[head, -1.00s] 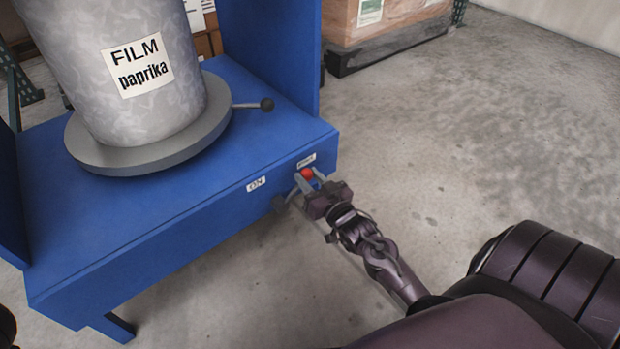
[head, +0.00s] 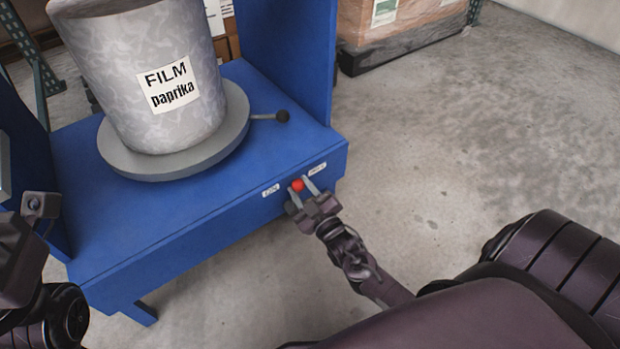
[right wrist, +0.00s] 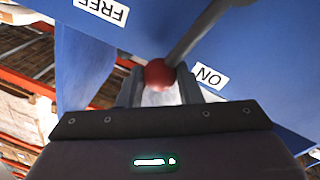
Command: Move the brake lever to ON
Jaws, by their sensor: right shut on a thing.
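The brake lever's red knob (head: 297,185) is at the front face of the blue stand. It lies between the ON label (head: 271,190) and the FREE label (head: 317,168), about midway along. My right gripper (head: 301,187) is shut on the knob, a finger on each side. In the right wrist view the knob (right wrist: 159,74) sits between the fingertips, and the grey lever rod (right wrist: 205,30) runs up and right from it. The ON label (right wrist: 209,77) is close to its right. My left gripper (head: 15,245) is partly in view at the left edge; its fingers are not clear.
The blue stand (head: 190,225) carries a grey turntable (head: 228,135) with a drum (head: 150,60) labelled FILM paprika. A dark-knobbed handle (head: 282,116) sticks out from the turntable. A wrapped pallet load (head: 400,22) stands behind. The floor to the right is clear.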

